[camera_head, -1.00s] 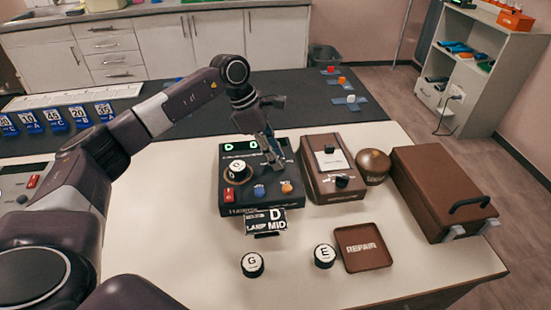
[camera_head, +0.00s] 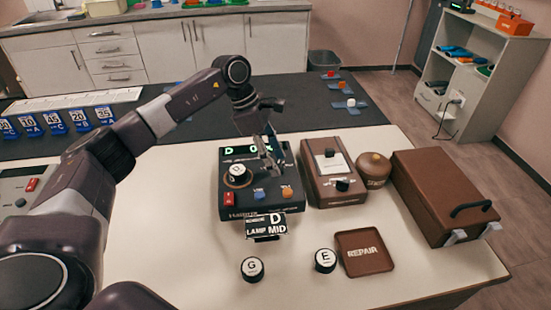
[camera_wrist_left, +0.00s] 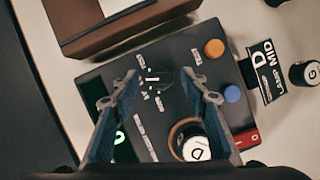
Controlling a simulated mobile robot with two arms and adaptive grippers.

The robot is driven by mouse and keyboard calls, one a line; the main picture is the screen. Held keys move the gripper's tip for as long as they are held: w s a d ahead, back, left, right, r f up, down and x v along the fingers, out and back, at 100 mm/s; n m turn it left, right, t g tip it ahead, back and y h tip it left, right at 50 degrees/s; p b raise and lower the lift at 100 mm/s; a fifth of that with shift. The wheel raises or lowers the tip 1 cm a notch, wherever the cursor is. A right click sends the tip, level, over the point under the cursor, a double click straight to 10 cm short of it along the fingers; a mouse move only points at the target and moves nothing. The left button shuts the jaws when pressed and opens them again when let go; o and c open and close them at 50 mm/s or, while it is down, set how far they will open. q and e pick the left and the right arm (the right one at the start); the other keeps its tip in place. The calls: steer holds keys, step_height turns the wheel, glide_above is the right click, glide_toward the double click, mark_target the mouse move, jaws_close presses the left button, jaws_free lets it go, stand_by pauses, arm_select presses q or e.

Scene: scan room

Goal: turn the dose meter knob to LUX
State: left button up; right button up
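The black meter unit (camera_head: 230,208) stands on the white table, with a green display (camera_head: 236,151) and a round knob marked D (camera_head: 237,175) at its left. In the left wrist view the panel has a small dark dial (camera_wrist_left: 156,78) with a white pointer and tiny labels around it, too small to read surely. My left gripper (camera_head: 268,160) points down over the right part of the panel. In the wrist view its two fingers (camera_wrist_left: 160,88) are apart, one on each side of the dial; contact cannot be told. The right gripper is not in view.
A brown box with a black knob (camera_head: 342,186) stands close right of the unit. Beyond are a round brown pot (camera_head: 374,170) and a brown case (camera_head: 440,195). Loose caps G (camera_head: 252,269) and E (camera_head: 325,260) and a REPAIR tray (camera_head: 363,252) lie in front.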

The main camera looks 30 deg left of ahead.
arm_select(q)
steer(key=v, duration=1.2)
stand_by(0.4)
